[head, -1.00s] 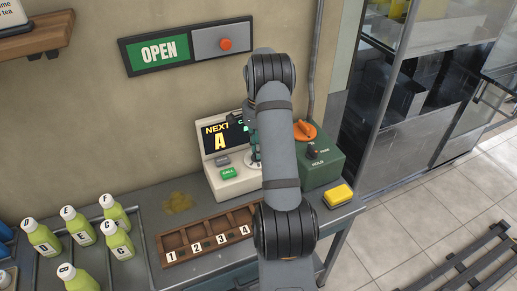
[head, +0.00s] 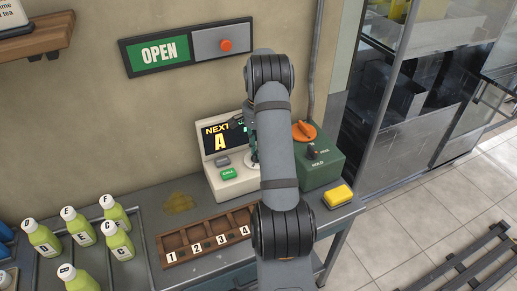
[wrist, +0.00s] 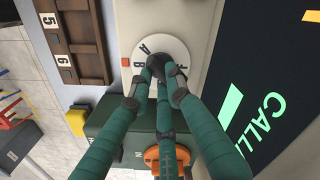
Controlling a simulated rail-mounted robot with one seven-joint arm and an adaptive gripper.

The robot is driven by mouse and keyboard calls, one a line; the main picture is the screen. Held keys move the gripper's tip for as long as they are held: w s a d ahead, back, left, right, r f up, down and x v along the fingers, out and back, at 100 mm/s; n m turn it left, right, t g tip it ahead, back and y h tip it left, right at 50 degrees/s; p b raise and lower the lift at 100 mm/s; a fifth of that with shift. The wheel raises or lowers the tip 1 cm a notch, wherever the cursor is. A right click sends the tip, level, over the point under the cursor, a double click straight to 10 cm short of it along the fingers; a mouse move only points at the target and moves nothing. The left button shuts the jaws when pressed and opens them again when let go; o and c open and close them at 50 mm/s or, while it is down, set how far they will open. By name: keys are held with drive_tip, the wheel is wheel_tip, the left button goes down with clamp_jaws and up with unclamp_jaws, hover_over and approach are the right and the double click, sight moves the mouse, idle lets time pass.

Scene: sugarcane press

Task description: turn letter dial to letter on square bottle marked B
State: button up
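The white letter dial (wrist: 145,50) is on the sloping front of the pale console (head: 236,184). In the head view my arm hides most of the dial. The console screen (head: 219,140) shows NEXT and a large A. A green-juice bottle (head: 82,284) at the bottom left has a cap that seems to read B.
Several lettered bottles (head: 82,231) stand on the left. A numbered wooden rack (head: 185,240) lies before the console. A green box (head: 322,168) with an orange knob (head: 304,131) stands right of it. A yellow block (head: 338,196) lies near the table's right end.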

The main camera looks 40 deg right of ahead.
drive_tip(key=o, duration=0.5)
drive_tip(key=shift+c, duration=0.2)
wheel_tip(320, 180, up, 12)
idle(0.4)
wheel_tip(320, 180, down, 12)
idle(0.8)
